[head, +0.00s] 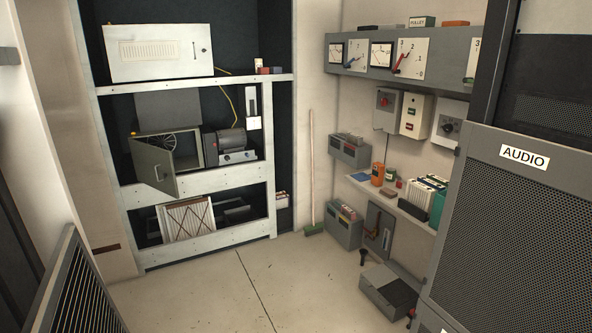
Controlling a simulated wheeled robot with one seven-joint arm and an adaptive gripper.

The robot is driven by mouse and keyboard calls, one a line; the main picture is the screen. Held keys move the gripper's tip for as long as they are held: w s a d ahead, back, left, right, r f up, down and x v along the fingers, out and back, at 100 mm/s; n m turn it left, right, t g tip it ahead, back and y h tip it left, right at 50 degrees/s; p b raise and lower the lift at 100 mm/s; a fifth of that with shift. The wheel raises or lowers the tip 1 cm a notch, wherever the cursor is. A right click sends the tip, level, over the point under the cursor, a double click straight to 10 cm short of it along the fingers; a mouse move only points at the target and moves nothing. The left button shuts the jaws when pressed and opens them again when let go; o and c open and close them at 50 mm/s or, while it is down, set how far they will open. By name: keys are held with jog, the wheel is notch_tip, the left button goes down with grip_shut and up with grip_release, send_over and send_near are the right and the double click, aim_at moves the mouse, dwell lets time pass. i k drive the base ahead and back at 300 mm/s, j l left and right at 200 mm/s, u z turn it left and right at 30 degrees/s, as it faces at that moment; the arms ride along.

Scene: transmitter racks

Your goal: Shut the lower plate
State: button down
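The lower plate appears to be a grey-green door (153,168) in the middle bay of the white-framed rack. It stands ajar, swung out toward me from its left side, with a small handle on its face. Behind it is an open box (197,150) with a round fan-like part (156,146) inside, partly hidden by the door. Above, a white plate (158,53) with a slotted vent and a handle on its right covers much of the upper bay. My gripper is not in view.
A motor-like unit (232,144) sits right of the box. A pleated filter (187,219) stands in the bottom bay. A broom (312,175) leans at the right wall. The floor (215,285) before the rack is clear. An AUDIO cabinet (515,215) stands near right.

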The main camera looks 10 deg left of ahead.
aim_at(150, 162)
jog(key=i+j+u, duration=0.25)
jog(key=i+u, duration=0.15)
jog(key=i, duration=0.15)
jog(key=i+j+u, duration=0.1)
jog(key=i+u, duration=0.3)
jog(key=i, duration=0.15)
jog(key=i+l+u, duration=0.1)
jog(key=i+u, duration=0.3)
jog(key=i, duration=0.15)
jog(key=i+j, duration=0.1)
jog(key=i, duration=0.4)
jog(key=i+j, duration=0.1)
jog(key=i, duration=0.45)
jog(key=i+j, duration=0.1)
jog(key=i, duration=0.4)
jog(key=i+j, duration=0.15)
jog(key=i, duration=0.4)
jog(key=i+j+z, duration=0.3)
jog(key=i+j, duration=0.25)
